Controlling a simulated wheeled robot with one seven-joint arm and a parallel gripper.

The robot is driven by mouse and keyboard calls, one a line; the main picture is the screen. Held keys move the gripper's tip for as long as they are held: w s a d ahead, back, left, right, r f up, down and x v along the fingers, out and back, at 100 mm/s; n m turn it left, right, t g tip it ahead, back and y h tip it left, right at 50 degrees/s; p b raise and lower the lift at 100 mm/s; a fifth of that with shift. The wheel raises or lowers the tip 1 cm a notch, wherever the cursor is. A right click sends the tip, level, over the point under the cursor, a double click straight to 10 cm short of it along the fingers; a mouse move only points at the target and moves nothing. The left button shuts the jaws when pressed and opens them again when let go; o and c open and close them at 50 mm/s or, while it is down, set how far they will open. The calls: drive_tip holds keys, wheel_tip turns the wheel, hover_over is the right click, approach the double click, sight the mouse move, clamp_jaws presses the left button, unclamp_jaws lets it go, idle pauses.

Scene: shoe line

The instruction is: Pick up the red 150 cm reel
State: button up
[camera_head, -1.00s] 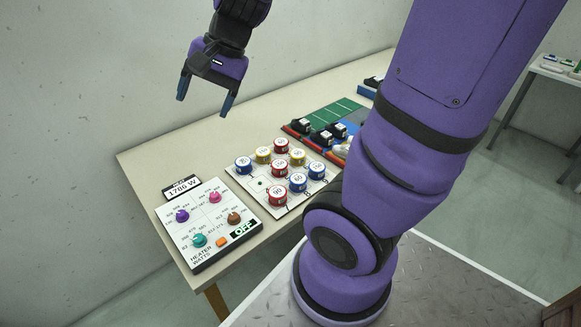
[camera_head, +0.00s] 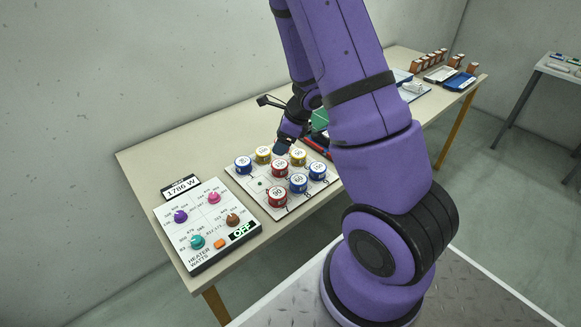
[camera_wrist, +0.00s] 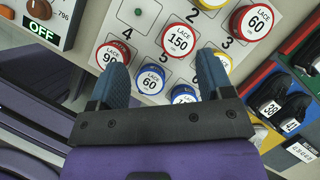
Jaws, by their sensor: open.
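The red 150 reel (camera_wrist: 179,40) shows in the wrist view, round with a white top marked LACE 150. It stands upright on the white numbered board (camera_wrist: 134,33), just beyond my fingertips and nearer the right finger. In the head view, the red reel (camera_head: 279,168) is in the middle of the board. My gripper (camera_wrist: 163,61) is open and empty, its blue fingers apart. In the head view, my gripper (camera_head: 283,149) is above the far part of the board, partly hidden by its own wrist.
A red 90 reel (camera_wrist: 112,55), a red 60 reel (camera_wrist: 252,22), a blue 60 reel (camera_wrist: 151,80) and a yellow reel (camera_wrist: 225,62) stand close by. The heater panel (camera_head: 207,222) is left of the board. Dark shoes (camera_wrist: 270,94) lie in coloured bays to the right.

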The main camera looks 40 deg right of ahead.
sight(280, 164)
drive_tip(key=shift+m+h, duration=0.3)
drive_tip(key=shift+m, duration=0.6)
drive_tip(key=f, duration=0.2)
drive_tip(key=d+f, duration=0.1)
drive_tip(key=f, duration=0.1)
drive_tip(key=d+f, duration=0.1)
drive_tip(key=f, duration=0.1)
drive_tip(key=shift+w+d+f, duration=0.1)
drive_tip(key=shift+d+f, duration=0.1)
drive_tip(key=shift+f, duration=0.05)
drive_tip(key=shift+w+x, duration=0.2)
drive_tip(key=shift+x, duration=3.2)
drive_tip(key=shift+r, duration=0.1)
drive_tip(key=c, duration=0.7)
